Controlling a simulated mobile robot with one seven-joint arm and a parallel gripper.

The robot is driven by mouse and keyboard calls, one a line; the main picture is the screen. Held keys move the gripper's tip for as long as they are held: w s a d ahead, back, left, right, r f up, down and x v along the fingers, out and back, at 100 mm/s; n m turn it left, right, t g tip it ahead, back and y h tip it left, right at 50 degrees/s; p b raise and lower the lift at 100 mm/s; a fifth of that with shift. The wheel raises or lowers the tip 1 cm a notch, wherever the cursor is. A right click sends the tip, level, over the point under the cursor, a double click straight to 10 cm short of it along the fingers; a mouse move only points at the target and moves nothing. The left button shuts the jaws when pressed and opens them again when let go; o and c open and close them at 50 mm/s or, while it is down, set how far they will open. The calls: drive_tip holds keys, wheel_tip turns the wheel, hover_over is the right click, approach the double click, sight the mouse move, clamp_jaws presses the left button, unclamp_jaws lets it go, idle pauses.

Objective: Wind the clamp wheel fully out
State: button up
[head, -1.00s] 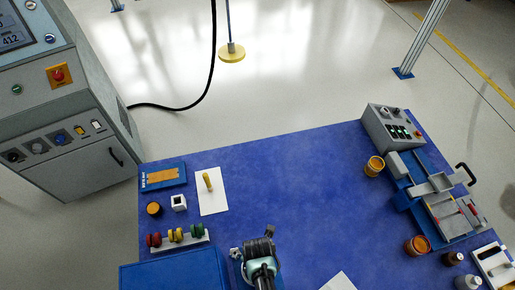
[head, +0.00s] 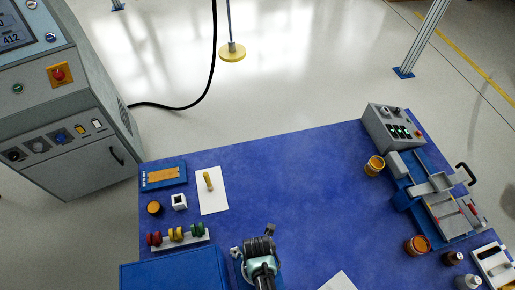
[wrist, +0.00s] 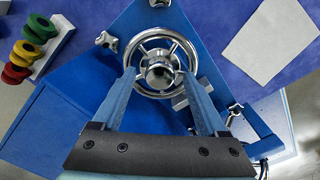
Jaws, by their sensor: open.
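The clamp wheel (wrist: 160,68) is a shiny metal handwheel with spokes and a round hub, set on a blue triangular plate (wrist: 152,22) in the wrist view. My gripper (wrist: 159,76) is open over it. One fingertip is at the wheel's left side and the other at its right side, with the hub between them. I cannot tell whether the fingers touch the rim. In the head view my arm (head: 260,250) covers the wheel at the table's near edge.
Red, yellow and green spools (wrist: 30,46) stand left of the plate. A white sheet (wrist: 270,42) lies to the right. Metal knobs (wrist: 107,41) sit at the plate's corners. The middle of the blue table (head: 290,190) is clear; a grey machine (head: 435,190) stands at its right.

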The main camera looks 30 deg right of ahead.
wheel_tip(320, 180, up, 12)
drive_tip(key=p, duration=0.1)
drive_tip(key=shift+r+p, duration=0.15)
drive_tip(key=shift+p, duration=0.2)
idle(0.4)
